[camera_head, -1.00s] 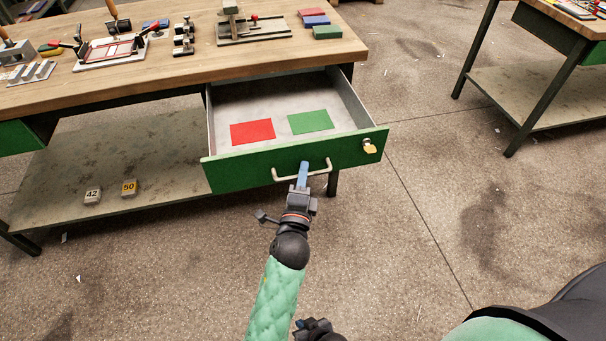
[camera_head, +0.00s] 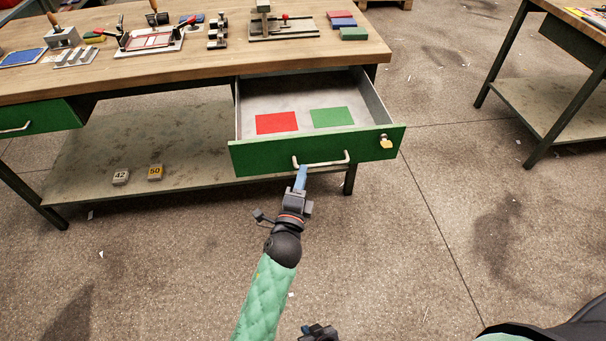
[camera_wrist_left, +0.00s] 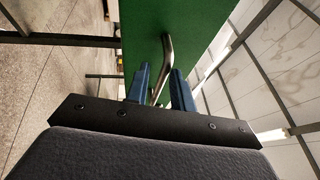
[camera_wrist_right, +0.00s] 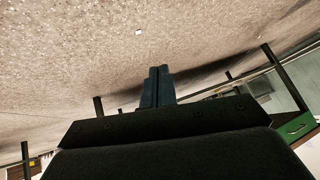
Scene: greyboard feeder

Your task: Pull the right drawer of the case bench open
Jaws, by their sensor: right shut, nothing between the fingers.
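The right drawer (camera_head: 245,158) of the case bench stands pulled out, its green front facing me. Its pale handle (camera_head: 320,163) also shows in the left wrist view (camera_wrist_left: 168,55). My left gripper (camera_head: 303,170) is at the handle's left part, fingertips just at or below the bar. In the left wrist view its two blue fingers (camera_wrist_left: 161,88) are apart, with part of the handle showing between them; I see no contact. My right gripper is low in the head view (camera_head: 320,332); in its wrist view the blue fingers (camera_wrist_right: 158,80) are together and empty.
A red card (camera_head: 276,122) and a green card (camera_head: 332,117) lie in the drawer. The bench top (camera_head: 210,70) holds fixtures and blocks. Another bench (camera_head: 545,105) stands at right. The floor between is open.

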